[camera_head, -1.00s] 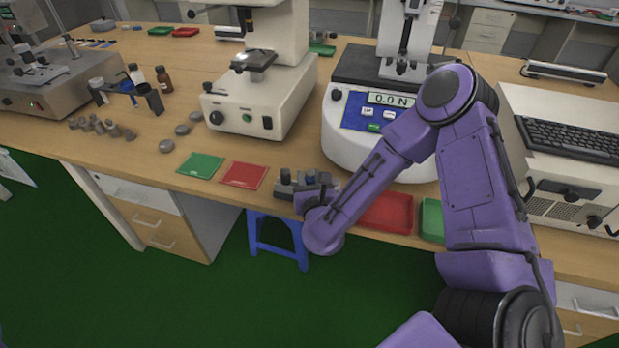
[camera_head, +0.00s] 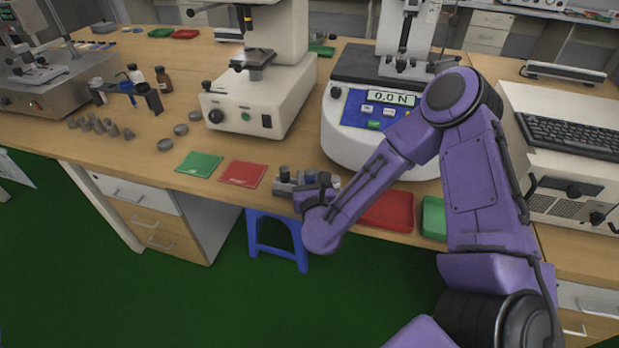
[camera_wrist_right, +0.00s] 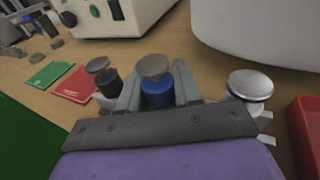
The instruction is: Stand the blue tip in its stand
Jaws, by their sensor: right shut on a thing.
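The blue tip (camera_wrist_right: 157,95), with a round grey top, is between the two fingers of my right gripper (camera_wrist_right: 158,88) in the right wrist view. The gripper is shut on it, and the tip looks upright. In the head view the blue tip (camera_head: 309,177) is a small patch beside my right gripper (camera_head: 316,186). The grey stand (camera_head: 286,187) is at the bench's front edge, partly hidden by the gripper. A black tip (camera_wrist_right: 103,76) and a silver tip (camera_wrist_right: 249,88) stand on either side. The blue tip's lower end is hidden, so I cannot tell if it is seated. My left gripper is not in view.
A green mat (camera_head: 200,163) and a red mat (camera_head: 242,173) lie left of the stand. A red tray (camera_head: 388,211) and a green tray (camera_head: 434,217) are to the right. The force tester (camera_head: 345,142) stands close behind. A blue stool (camera_head: 278,254) is below the edge.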

